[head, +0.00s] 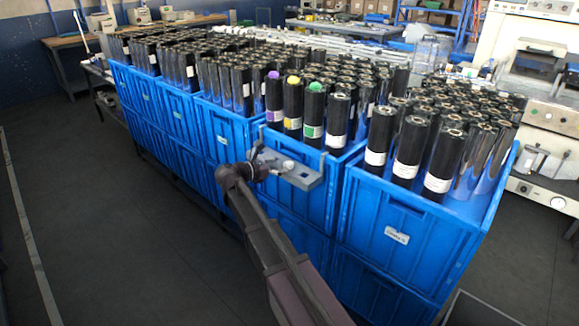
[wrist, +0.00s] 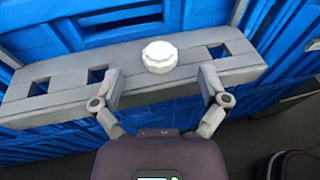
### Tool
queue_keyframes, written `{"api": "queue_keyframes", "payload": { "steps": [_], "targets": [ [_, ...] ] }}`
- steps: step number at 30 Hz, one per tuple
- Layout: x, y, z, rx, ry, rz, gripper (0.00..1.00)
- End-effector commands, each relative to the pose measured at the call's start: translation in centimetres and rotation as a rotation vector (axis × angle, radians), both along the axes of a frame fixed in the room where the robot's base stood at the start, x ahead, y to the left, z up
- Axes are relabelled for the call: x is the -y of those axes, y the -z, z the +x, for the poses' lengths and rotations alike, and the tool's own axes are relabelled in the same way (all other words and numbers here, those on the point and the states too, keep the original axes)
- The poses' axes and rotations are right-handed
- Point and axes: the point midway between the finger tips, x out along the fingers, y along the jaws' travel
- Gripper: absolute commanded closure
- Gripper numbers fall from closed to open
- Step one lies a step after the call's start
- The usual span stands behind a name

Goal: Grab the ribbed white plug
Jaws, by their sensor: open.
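The ribbed white plug (wrist: 160,56) sits on a grey bracket plate (wrist: 138,84) with several square holes, near the middle of its length. In the head view the plug (head: 288,165) shows as a small white knob on the plate (head: 304,178), which hangs on the front of a blue crate. My gripper (wrist: 161,78) is open and empty in the wrist view. Its fingers are spread wide to the left and right, just short of the plug, which lies ahead between them. In the head view my gripper (head: 262,160) is at the plate's left end, its fingers partly hard to make out.
Blue crates (head: 405,232) full of upright dark rolls stand in a row behind the plate. Some rolls there carry purple, yellow and green plugs (head: 314,87). A white machine (head: 540,110) stands at the right. The floor (head: 90,220) at the left is clear.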

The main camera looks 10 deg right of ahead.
Motion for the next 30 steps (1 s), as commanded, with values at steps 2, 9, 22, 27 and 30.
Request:
{"api": "queue_keyframes", "payload": {
  "steps": [2, 9, 22, 27, 30],
  "targets": [
    [0.8, 0.3, 0.5, 0.000, 0.002, 0.000, 0.06],
    [3.1, 0.8, 1.6, 0.000, 0.001, 0.000, 0.06],
    [3.7, 0.8, 1.9, 0.000, -0.001, 0.000, 0.06],
    [3.7, 0.8, 1.9, 0.000, -0.001, 0.000, 0.06],
    [3.7, 0.8, 1.9, 0.000, -0.001, 0.000, 0.09]
  ]
}}
